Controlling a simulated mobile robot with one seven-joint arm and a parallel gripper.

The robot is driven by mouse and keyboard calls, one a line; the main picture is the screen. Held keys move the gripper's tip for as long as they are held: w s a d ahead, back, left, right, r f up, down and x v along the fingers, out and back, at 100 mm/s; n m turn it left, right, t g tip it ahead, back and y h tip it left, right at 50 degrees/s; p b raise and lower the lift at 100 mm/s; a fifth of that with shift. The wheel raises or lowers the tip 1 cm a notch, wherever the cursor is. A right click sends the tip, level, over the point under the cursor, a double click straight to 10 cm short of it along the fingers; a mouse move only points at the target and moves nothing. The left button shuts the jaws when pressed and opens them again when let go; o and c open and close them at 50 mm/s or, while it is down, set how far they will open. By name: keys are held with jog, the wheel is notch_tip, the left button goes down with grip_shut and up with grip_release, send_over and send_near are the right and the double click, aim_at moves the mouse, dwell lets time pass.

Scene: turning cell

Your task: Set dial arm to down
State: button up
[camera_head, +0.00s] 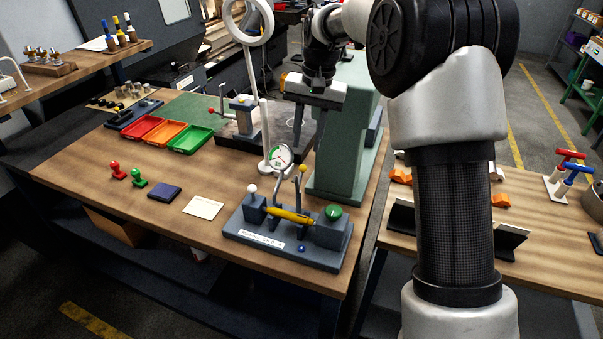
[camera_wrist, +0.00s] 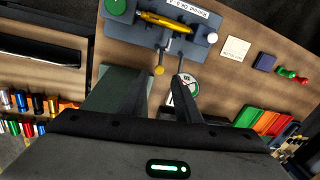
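An orange-tipped lever (camera_wrist: 159,70) shows between the fingertips in the wrist view; contact cannot be told.
A grey fixture (camera_head: 259,244) with a yellow part (camera_head: 291,215), a green knob (camera_head: 333,212) and a white-ball lever (camera_head: 252,189) stands in front. A green machine column (camera_head: 342,150) is at right. Coloured trays (camera_head: 190,139) lie left.

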aim_at(302, 169)
jog(key=f, duration=0.4)
jog(key=a+f, duration=0.1)
jog(key=f, duration=0.6)
jog(key=shift+w+a+f, duration=0.15)
jog(key=shift+a+f, duration=0.05)
jog(key=shift+f, duration=0.2)
jog(key=shift+c, duration=0.2)
grip_shut()
